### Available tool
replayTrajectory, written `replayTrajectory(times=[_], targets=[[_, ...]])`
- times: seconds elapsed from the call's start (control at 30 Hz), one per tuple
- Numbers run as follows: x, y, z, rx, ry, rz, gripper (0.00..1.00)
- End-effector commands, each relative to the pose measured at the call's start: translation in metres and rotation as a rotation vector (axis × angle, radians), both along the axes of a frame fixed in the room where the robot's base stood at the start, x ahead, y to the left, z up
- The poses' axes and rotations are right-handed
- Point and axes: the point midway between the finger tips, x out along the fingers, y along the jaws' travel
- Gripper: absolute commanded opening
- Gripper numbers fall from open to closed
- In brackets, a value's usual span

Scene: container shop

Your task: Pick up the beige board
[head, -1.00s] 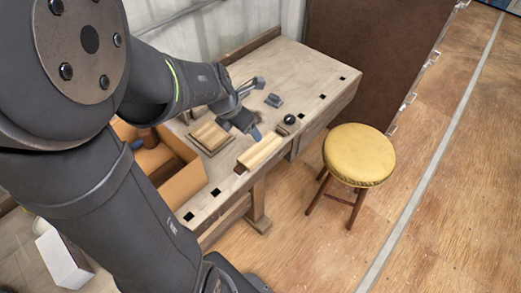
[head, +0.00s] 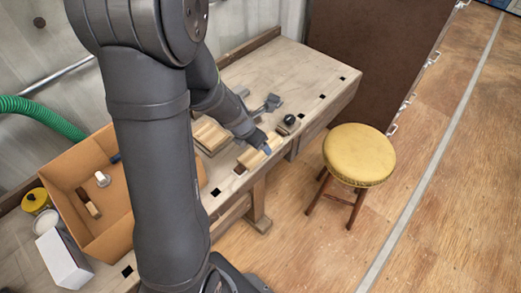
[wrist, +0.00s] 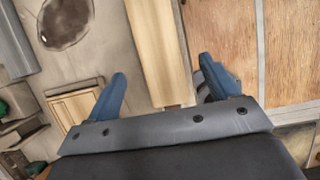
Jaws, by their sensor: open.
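The beige board (head: 252,158) is a long, narrow piece of pale wood lying near the front edge of the workbench. My gripper (head: 264,147) is over it in the head view and hides part of it. In the wrist view, the beige board (wrist: 156,50) runs lengthwise between the two blue fingers of my open gripper (wrist: 162,72). There is a gap on each side, wider on the left. I cannot tell how far the fingertips are above the bench.
A slatted wooden piece (head: 209,135) lies left of the board. A dark-knobbed tool (head: 287,125) and a grey tool (head: 269,103) lie behind. A cardboard box (head: 88,178) stands left. A yellow stool (head: 358,155) stands right. The bench's far right is clear.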

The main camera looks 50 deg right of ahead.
Motion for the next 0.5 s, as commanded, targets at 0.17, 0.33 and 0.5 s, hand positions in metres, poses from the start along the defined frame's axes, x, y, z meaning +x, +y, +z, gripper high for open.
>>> replayTrajectory(times=[0.17,0.33,0.5], targets=[[0.000,-0.003,-0.007,0.000,0.000,0.000,0.80],[0.001,-0.010,-0.026,0.003,0.002,0.000,0.80],[0.001,-0.018,-0.043,0.001,0.000,0.000,0.80]])
